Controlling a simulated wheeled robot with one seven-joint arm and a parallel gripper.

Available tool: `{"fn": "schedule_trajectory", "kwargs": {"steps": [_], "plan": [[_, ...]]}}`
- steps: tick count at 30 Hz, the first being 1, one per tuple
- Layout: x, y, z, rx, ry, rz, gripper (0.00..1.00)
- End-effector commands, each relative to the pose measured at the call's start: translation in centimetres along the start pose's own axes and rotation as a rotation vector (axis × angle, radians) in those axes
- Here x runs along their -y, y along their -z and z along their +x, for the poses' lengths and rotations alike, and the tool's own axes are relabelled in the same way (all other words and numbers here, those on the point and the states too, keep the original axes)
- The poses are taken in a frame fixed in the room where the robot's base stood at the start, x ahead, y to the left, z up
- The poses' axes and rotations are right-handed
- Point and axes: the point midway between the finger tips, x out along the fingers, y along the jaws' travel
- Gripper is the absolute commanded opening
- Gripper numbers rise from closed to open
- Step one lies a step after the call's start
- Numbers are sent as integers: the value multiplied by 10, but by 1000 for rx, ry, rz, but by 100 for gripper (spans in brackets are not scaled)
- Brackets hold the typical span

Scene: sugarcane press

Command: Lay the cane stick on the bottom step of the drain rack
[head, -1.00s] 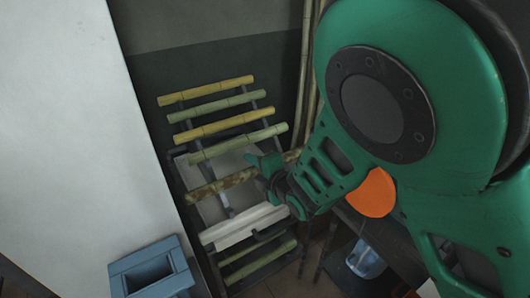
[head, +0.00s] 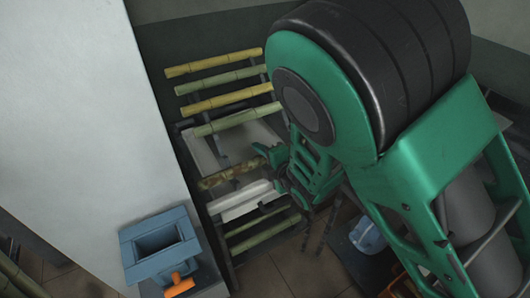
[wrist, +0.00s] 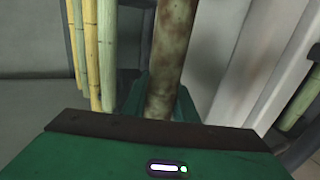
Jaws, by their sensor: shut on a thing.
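The cane stick (head: 222,178) is brown and mottled, and my gripper (head: 271,163) is shut on it near its right end. In the wrist view the stick (wrist: 174,45) runs upward from between the green fingers (wrist: 160,100). The drain rack (head: 190,150) has dark rails, with yellow and green canes lying across its upper steps. The held stick appears below these canes and just above a white trough-like bar (head: 238,201). I cannot tell whether it touches the rack. Its right end is hidden by my gripper.
More green canes (head: 262,234) lie below the white bar. A pale wall or panel (head: 80,120) stands close on the left. A blue box-shaped holder (head: 160,245) with an orange part stands at the lower left. A blue container (head: 367,235) is at the lower right.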

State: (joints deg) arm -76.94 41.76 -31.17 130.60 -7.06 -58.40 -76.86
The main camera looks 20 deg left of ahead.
Motion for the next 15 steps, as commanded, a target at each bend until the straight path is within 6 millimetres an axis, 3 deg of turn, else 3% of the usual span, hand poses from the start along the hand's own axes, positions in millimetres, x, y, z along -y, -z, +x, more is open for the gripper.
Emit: {"fn": "schedule_trajectory", "kwargs": {"steps": [6, 7, 9, 15], "plan": [[-1, 0, 0, 0, -2, 0, 0], [-1, 0, 0, 0, -2, 0, 33], [-1, 0, 0, 0, -2, 0, 47], [0, 0, 0, 0, -1, 0, 47]]}}
